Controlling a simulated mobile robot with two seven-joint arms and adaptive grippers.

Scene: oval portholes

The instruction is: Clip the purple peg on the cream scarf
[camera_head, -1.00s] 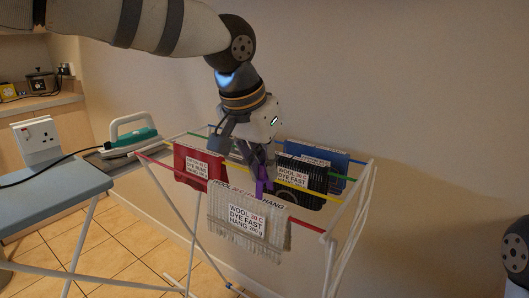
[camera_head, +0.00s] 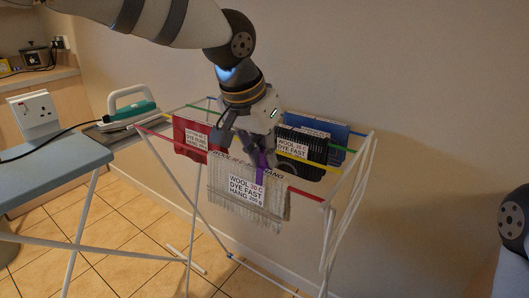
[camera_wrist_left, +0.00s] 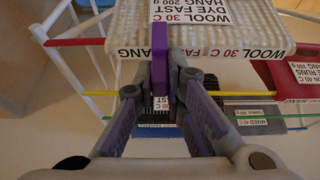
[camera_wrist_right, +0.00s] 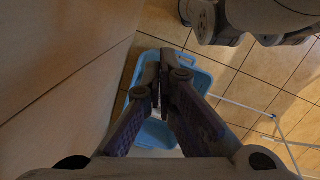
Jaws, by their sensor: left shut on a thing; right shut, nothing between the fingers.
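The cream scarf (camera_head: 274,203), with a white wool label, hangs over the red front rail of the drying rack. My left gripper (camera_head: 258,160) is at the scarf's top fold, shut on the purple peg (camera_head: 261,174). In the left wrist view the peg (camera_wrist_left: 160,48) points from the fingertips (camera_wrist_left: 160,72) across the scarf's folded edge (camera_wrist_left: 205,40). I cannot tell whether its jaws straddle the fabric. My right gripper (camera_wrist_right: 166,62) is shut and empty, seen in the right wrist view away from the rack.
A red cloth (camera_head: 190,142), a black cloth (camera_head: 305,146) and a blue cloth (camera_head: 325,130) hang on the rack near the left gripper. An ironing board (camera_head: 50,160) with an iron (camera_head: 128,112) stands left. A light-blue tub (camera_wrist_right: 150,136) lies below the right gripper.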

